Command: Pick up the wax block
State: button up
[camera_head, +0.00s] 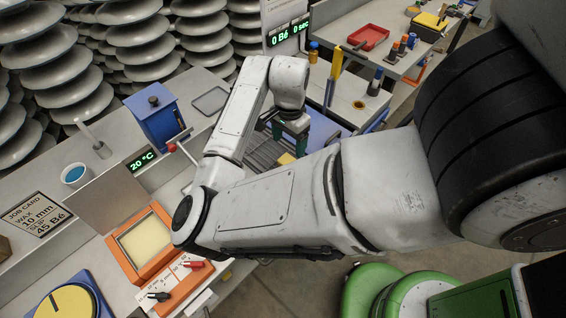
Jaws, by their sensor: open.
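My gripper (289,143), with dark green fingers, points down over the far part of the bench and is open. A small yellow block (286,159) shows just below the fingers, beside a dark ribbed surface (262,151); it may be the wax block. My arm hides part of this area, and I cannot tell whether the fingers touch the block. A pale cream slab (146,238), also wax-like, lies in an orange frame (124,252) at the lower left, apart from my gripper.
A blue box with a red-knobbed crank (154,118) stands left of my arm. A job card (37,214), blue cup (75,174) and yellow dial (66,302) are on the left bench. A red tray (369,37) and several upright tools stand at the back right.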

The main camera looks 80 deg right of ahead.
aim_at(287, 160)
jog(key=f, duration=0.2)
jog(key=f+p, duration=0.1)
jog(key=f, duration=0.5)
jog(key=shift+w+p, duration=0.25)
jog(key=shift+p, duration=0.05)
jog(key=shift+d, duration=0.1)
jog(key=shift+c, duration=0.3)
jog(key=c, duration=1.1)
jog(key=shift+r, duration=0.1)
